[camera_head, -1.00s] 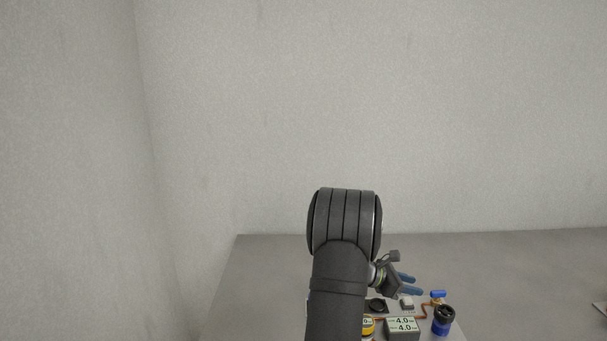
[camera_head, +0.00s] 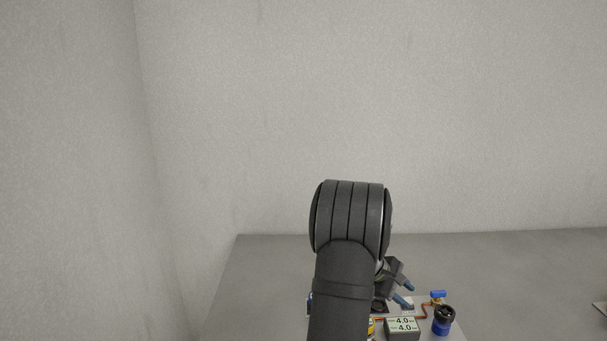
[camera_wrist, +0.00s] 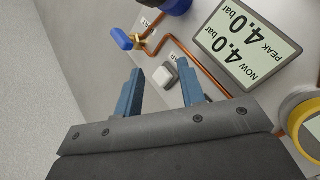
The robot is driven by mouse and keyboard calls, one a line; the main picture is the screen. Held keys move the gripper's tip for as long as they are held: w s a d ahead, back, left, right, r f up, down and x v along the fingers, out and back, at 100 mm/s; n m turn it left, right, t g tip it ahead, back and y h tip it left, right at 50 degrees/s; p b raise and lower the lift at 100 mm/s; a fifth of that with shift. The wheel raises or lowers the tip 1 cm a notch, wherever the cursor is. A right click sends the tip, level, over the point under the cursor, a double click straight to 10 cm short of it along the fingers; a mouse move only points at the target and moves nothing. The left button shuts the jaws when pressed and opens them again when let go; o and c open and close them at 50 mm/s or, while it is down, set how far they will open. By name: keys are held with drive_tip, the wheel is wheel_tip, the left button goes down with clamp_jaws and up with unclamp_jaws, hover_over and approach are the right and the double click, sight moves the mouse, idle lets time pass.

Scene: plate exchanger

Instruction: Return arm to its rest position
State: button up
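My gripper (camera_head: 406,292) is above the panel at the lower middle of the head view, partly hidden by my own arm. In the wrist view my gripper (camera_wrist: 160,88) shows two blue fingers standing apart with nothing held between them. Beyond the fingertips is a small light-grey square button (camera_wrist: 165,75) on the panel. The gauge display (camera_wrist: 248,44) reads 4.0 bar now and 4.0 bar peak. It also shows in the head view (camera_head: 403,325).
A blue-handled valve (camera_wrist: 124,40) sits on a copper pipe (camera_wrist: 200,65). A blue and black cylinder (camera_head: 443,321) stands at the panel's right. A yellow-rimmed round part (camera_wrist: 304,122) is beside the display.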

drive_tip(key=d+m, duration=0.1)
drive_tip(key=m+y, duration=0.1)
drive_tip(key=shift+d+f+m, duration=0.35)
drive_tip(key=shift+m, duration=0.05)
drive_tip(key=m, duration=0.1)
drive_tip(key=d+m+y, duration=0.1)
drive_tip(key=d+m, duration=0.1)
drive_tip(key=m, duration=0.1)
drive_tip(key=shift+w+f+t+y, duration=0.25)
drive_tip(key=shift+f+t+y, duration=0.05)
drive_tip(key=shift+a, duration=0.1)
idle(0.4)
drive_tip(key=a+n, duration=0.1)
drive_tip(key=a+n+h, duration=0.1)
drive_tip(key=n, duration=0.1)
drive_tip(key=shift+s+r, duration=0.15)
drive_tip(key=shift+r, duration=0.05)
drive_tip(key=a+n+h, duration=0.1)
drive_tip(key=n, duration=0.1)
drive_tip(key=a+r+n, duration=0.1)
drive_tip(key=n, duration=0.1)
drive_tip(key=shift+s+n+h, duration=0.1)
drive_tip(key=shift+n+h, duration=0.2)
drive_tip(key=shift+h, duration=0.1)
drive_tip(key=w+a+r+n+h, duration=0.1)
drive_tip(key=a+r+n+h, duration=0.3)
drive_tip(key=n, duration=0.5)
drive_tip(key=shift+w+a+t, duration=0.15)
drive_tip(key=shift+a+t, duration=0.05)
drive_tip(key=shift+t, duration=0.2)
